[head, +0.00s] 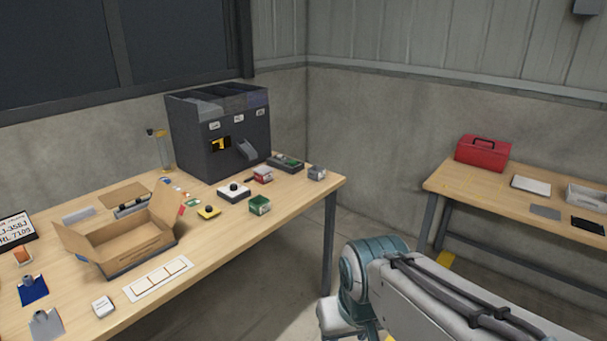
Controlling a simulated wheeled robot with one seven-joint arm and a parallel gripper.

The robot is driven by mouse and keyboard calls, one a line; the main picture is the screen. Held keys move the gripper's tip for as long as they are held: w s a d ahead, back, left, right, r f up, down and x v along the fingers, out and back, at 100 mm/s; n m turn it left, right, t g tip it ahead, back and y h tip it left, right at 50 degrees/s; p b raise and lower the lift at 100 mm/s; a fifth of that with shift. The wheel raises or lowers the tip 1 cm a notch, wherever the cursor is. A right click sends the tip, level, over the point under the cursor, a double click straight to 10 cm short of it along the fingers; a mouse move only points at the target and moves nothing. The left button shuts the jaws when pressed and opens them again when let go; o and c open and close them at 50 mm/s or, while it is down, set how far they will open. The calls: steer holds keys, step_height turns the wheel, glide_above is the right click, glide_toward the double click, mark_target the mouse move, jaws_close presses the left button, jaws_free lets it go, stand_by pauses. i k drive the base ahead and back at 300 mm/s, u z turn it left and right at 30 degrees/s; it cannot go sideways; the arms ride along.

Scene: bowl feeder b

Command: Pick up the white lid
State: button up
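My arm shows at the lower right, well apart from the table's objects. My gripper is out of the picture.
The dark feeder (216,140) stands at the table's back. An open cardboard box (125,245), a white strip tray (158,279) and small parts crowd the left side. A red toolbox (482,152) stands on the right table (470,194). Bare floor lies between the tables.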

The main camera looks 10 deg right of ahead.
mark_target(263, 169)
steer(key=z, duration=0.55)
steer(key=i, duration=1.8)
steer(key=u, duration=0.8)
steer(key=i, duration=0.65)
steer(key=u, duration=0.4)
